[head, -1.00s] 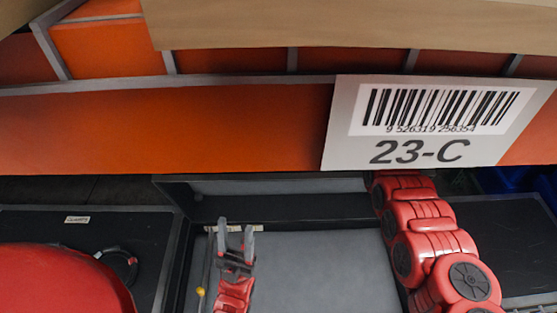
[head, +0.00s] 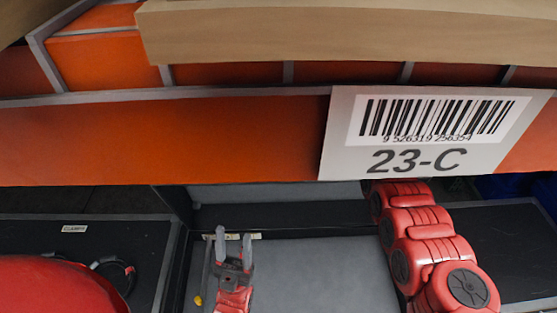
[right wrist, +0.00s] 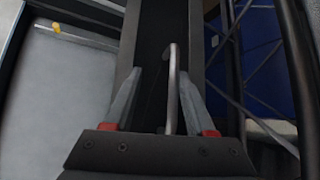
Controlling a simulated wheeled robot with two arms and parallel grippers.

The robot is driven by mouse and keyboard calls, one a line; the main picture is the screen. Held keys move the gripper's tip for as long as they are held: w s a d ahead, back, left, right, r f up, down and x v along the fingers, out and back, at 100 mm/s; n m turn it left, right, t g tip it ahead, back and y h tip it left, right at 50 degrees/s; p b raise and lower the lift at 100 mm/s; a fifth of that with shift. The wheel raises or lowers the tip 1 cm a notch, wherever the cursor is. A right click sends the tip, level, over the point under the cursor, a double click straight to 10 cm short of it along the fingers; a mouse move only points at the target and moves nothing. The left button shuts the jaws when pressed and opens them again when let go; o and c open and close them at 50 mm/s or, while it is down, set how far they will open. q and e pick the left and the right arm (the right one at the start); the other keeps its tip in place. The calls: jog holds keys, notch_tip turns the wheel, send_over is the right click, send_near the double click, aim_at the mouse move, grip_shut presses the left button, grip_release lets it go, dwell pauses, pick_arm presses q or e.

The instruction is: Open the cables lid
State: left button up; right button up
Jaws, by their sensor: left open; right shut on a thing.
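The middle tote (head: 330,262), with a grey panel inside a dark frame, lies below the shelf in the head view. A small pale label near its back edge is too blurred to read, so I cannot confirm it is the cables one. My left gripper (head: 233,246) is open and empty over the tote's left side. My right arm reaches over its right side; its hand is hidden in the head view. In the right wrist view my right gripper (right wrist: 165,100) is closed around a thin grey curved bar (right wrist: 173,85) in front of a dark strip.
An orange shelf front (head: 160,135) with a 23-C sign (head: 425,130) crosses above the totes. A tote labelled CLAMPS (head: 120,250), with a dark ring handle, is on the left. Another dark surface (head: 495,250) is on the right. A yellow knob (head: 198,300) sits near my left gripper.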

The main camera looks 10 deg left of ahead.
jog(key=shift+d+r, duration=0.3)
jog(key=b+v, duration=0.1)
jog(key=v, duration=1.5)
jog(key=shift+d, duration=0.25)
jog(key=shift+s+r, duration=0.1)
jog(key=shift+r, duration=0.05)
jog(key=shift+d, duration=0.1)
